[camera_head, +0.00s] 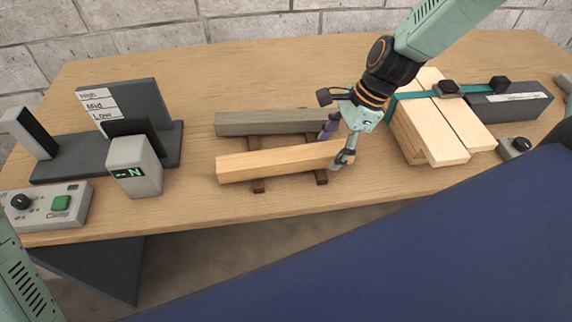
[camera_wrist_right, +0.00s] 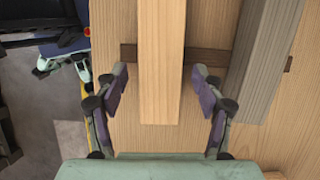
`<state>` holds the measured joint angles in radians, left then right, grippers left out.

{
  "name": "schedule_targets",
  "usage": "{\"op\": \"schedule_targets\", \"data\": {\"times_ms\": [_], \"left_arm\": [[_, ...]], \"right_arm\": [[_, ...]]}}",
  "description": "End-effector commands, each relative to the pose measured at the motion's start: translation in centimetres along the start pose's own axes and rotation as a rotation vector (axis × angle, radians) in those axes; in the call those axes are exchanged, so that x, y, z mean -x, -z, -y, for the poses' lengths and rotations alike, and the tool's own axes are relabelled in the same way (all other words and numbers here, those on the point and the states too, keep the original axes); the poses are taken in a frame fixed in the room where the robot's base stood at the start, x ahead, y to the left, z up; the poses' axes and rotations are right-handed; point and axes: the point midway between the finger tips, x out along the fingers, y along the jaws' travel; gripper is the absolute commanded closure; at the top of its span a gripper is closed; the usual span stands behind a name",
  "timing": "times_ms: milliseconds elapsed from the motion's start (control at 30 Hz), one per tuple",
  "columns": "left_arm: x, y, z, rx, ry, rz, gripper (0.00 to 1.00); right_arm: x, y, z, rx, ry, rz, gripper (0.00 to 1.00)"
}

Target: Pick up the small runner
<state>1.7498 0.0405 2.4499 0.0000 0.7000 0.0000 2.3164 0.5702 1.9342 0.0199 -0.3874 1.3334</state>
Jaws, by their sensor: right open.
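Two wooden bars lie side by side on dark cross strips on the table. The nearer one is a light bar (camera_head: 265,163); the farther one is a grey bar (camera_head: 265,123). I cannot tell for sure which is the small runner. My right gripper (camera_head: 338,147) is open at the right end of the light bar. In the right wrist view, the fingers of my right gripper (camera_wrist_right: 160,80) stand on both sides of the light bar (camera_wrist_right: 161,40) with gaps, and the grey bar (camera_wrist_right: 262,60) lies right of them. My left gripper does not show in the head view.
Pale planks (camera_head: 435,135) with a teal strap stand right of the bars. A grey box with a green display (camera_head: 135,165), a labelled stand (camera_head: 140,100) and a button panel (camera_head: 48,205) occupy the left.

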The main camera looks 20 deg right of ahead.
Motion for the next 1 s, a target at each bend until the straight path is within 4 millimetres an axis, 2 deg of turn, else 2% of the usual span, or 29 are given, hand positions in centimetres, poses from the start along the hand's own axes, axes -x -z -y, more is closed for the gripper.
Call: {"op": "schedule_targets", "data": {"times_ms": [100,400,1000], "left_arm": [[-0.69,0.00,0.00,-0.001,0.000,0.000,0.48],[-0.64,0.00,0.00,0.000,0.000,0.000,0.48],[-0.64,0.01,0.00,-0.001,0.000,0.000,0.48]], "right_arm": [[-0.83,0.06,-0.03,0.000,0.000,-0.001,0.31],[-0.82,-0.03,-0.01,0.001,0.001,-0.001,0.31],[-0.81,-0.03,0.00,0.000,0.001,0.000,0.82]]}}
